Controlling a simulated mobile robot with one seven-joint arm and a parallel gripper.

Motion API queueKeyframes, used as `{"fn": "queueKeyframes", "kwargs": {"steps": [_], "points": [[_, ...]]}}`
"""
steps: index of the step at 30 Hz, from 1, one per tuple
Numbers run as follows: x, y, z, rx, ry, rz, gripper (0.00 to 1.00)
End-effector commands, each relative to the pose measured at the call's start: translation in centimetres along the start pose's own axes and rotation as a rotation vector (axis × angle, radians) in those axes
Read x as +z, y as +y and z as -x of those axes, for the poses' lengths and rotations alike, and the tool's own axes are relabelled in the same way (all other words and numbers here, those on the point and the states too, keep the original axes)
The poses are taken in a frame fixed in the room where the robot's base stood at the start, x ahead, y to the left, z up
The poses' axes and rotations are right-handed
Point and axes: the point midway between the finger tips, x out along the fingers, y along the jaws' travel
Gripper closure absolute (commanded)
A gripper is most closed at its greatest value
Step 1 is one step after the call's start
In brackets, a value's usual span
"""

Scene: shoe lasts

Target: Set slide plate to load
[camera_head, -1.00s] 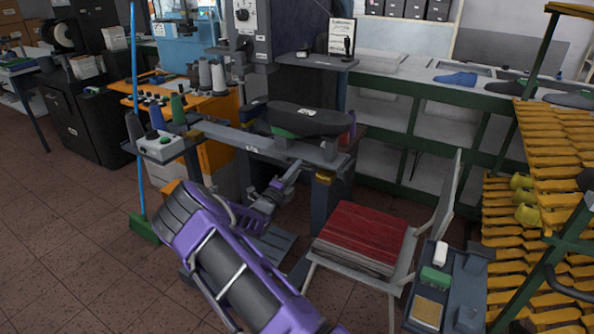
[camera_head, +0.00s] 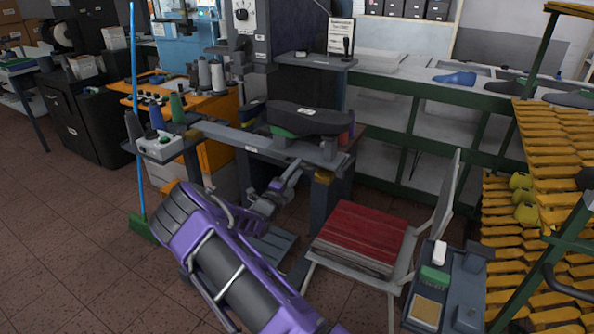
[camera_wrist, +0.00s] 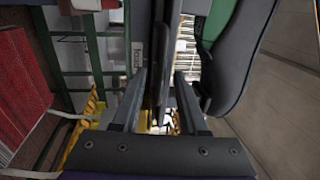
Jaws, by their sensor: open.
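The grey slide rail (camera_head: 225,135) of the machine runs across the middle of the head view, with a small white label on its front. A dark sole-shaped piece (camera_head: 307,122) with a green underside rests above the rail's right part. My gripper (camera_head: 296,172) is below and in front of the rail. In the wrist view my gripper (camera_wrist: 160,85) is open, with a finger on each side of a narrow dark upright part (camera_wrist: 157,55). I cannot tell whether either finger touches it. A labelled grey bar (camera_wrist: 137,25) shows beside it. I cannot tell which part is the slide plate.
A chair with a red seat (camera_head: 358,236) stands right of my arm, near a small tool tray (camera_head: 428,312). A control box (camera_head: 160,148) sits at the rail's left end. A green broom (camera_head: 144,228) stands at left. Yellow racks (camera_head: 555,150) are at right.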

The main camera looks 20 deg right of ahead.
Motion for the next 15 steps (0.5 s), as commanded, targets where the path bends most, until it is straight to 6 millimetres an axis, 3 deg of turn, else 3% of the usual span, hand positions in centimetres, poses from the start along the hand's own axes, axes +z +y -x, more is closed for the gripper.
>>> {"fn": "queueKeyframes", "kwargs": {"steps": [5, 15], "points": [[0.2, 0.0, 3.2, 0.001, -0.004, 0.001, 0.57], [0.1, 0.0, 11.5, 0.0, -0.003, 0.001, 0.57]]}}
